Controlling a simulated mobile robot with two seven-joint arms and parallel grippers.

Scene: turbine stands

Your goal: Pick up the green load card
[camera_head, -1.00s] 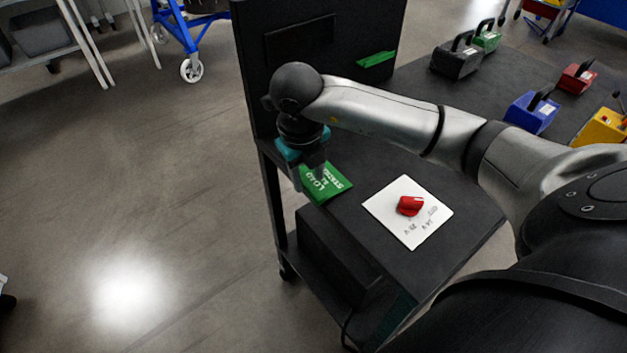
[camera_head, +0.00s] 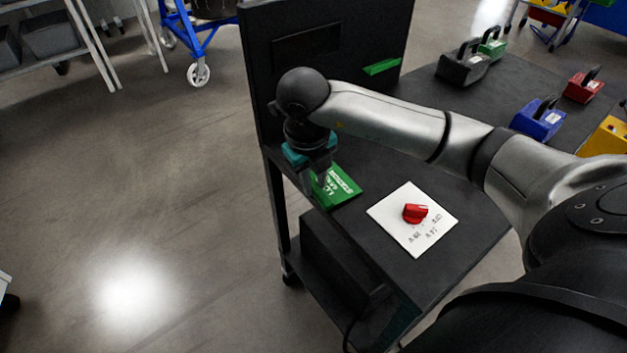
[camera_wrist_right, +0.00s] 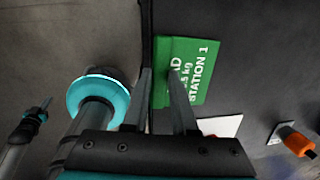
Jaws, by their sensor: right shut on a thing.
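The green load card (camera_head: 345,184) lies at the left edge of the dark bench top, with white lettering, partly hidden by my right gripper. In the right wrist view the card (camera_wrist_right: 190,72) shows its "STATION 1" text. My right gripper (camera_head: 318,194) points down at the card's left edge. In the right wrist view its two fingers (camera_wrist_right: 160,80) reach over the card's near left part, and the gripper is shut on the card. I cannot tell whether the card is lifted off the bench.
A white sheet with a red knob (camera_head: 415,214) is right of the card. A dark upright panel (camera_head: 330,80) with a green strip (camera_head: 383,67) stands behind. Blue (camera_head: 538,118), red (camera_head: 583,87) and yellow (camera_head: 606,137) handled blocks are farther right. Open floor lies left.

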